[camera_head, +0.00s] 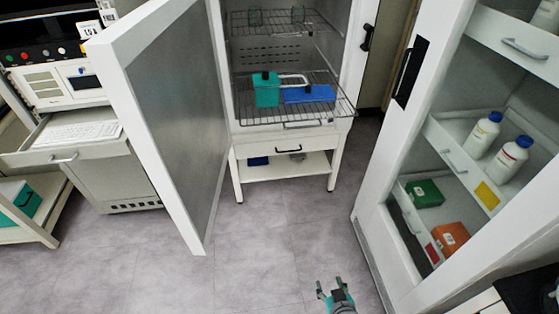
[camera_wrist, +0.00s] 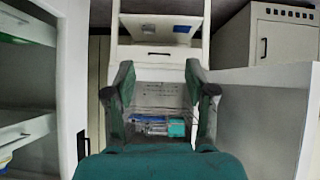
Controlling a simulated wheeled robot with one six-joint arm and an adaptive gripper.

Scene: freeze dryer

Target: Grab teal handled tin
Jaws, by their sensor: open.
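A teal tin (camera_head: 266,92) with a dark piece on top stands on the lower wire shelf inside the open cabinet. A pale handle shape sticks out to its right, above a blue box (camera_head: 309,94); I cannot tell which of the two it belongs to. My gripper (camera_head: 330,285) is low at the bottom of the head view, well in front of the cabinet and apart from the tin. In the wrist view, which looks upside down, my gripper (camera_wrist: 160,75) is open and empty. The teal tin (camera_wrist: 177,128) shows small and distant between its fingers.
The wire shelf (camera_head: 300,122) juts out of the cabinet above a white stand (camera_head: 290,168). The open cabinet door (camera_head: 165,110) stands to the left. A white storage cabinet (camera_head: 385,150) with bottles and boxes is at right. The floor (camera_head: 265,240) between is clear.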

